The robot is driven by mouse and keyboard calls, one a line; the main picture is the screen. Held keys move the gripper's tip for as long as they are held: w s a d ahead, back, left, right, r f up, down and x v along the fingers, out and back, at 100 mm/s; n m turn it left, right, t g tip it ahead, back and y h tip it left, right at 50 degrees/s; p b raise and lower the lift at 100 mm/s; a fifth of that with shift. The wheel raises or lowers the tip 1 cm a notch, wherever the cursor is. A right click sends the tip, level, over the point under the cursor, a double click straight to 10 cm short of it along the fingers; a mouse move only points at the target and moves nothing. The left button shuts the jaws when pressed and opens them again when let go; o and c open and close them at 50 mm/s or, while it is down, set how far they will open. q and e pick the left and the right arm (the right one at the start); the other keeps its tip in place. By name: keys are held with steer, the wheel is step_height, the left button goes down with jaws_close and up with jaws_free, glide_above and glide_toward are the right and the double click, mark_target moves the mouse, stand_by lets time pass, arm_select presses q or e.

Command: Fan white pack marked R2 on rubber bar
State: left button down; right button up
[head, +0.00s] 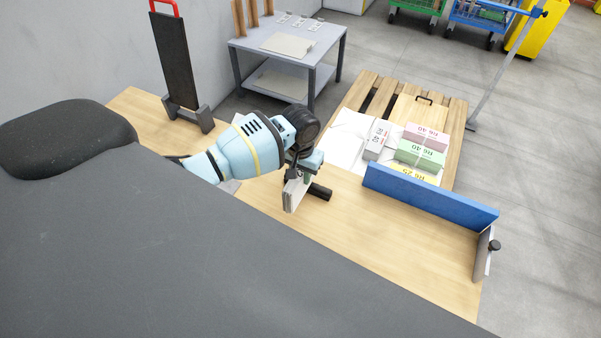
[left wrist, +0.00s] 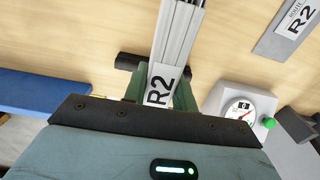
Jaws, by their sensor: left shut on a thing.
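The white pack marked R2 (head: 293,194) hangs on edge in my left gripper (head: 307,172), over the wooden bench. In the left wrist view the pack (left wrist: 178,35) shows its layered sheets and an R2 label, between the green fingers of my left gripper (left wrist: 160,88), which is shut on it. The black rubber bar (head: 321,192) lies just right of the pack in the head view. Its end (left wrist: 127,61) shows left of the pack in the left wrist view. I cannot tell whether pack and bar touch. My right gripper is not in view.
A blue rail (head: 430,195) runs along the bench's far edge, with a metal end plate (head: 483,253) at right. Beyond it, pink (head: 427,137) and green (head: 420,157) packs lie on a pallet. A dial gauge (left wrist: 238,108) and a grey R2 plate (left wrist: 287,32) are nearby.

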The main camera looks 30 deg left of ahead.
arm_select(q)
steer(key=shift+f, duration=0.35)
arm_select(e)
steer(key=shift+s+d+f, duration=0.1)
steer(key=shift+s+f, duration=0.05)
arm_select(q)
steer(key=shift+f, duration=0.25)
steer(key=shift+w, duration=0.1)
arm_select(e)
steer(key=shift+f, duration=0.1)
arm_select(q)
steer(key=shift+w+r, duration=0.1)
steer(key=shift+w, duration=0.45)
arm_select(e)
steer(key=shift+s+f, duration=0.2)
arm_select(q)
steer(key=shift+w+b, duration=0.2)
steer(key=shift+b, duration=0.15)
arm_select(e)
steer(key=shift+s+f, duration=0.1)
arm_select(q)
steer(key=shift+w, duration=0.4)
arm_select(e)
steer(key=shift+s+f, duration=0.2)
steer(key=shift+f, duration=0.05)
arm_select(q)
steer(key=shift+w+a, duration=0.1)
steer(key=shift+w, duration=0.1)
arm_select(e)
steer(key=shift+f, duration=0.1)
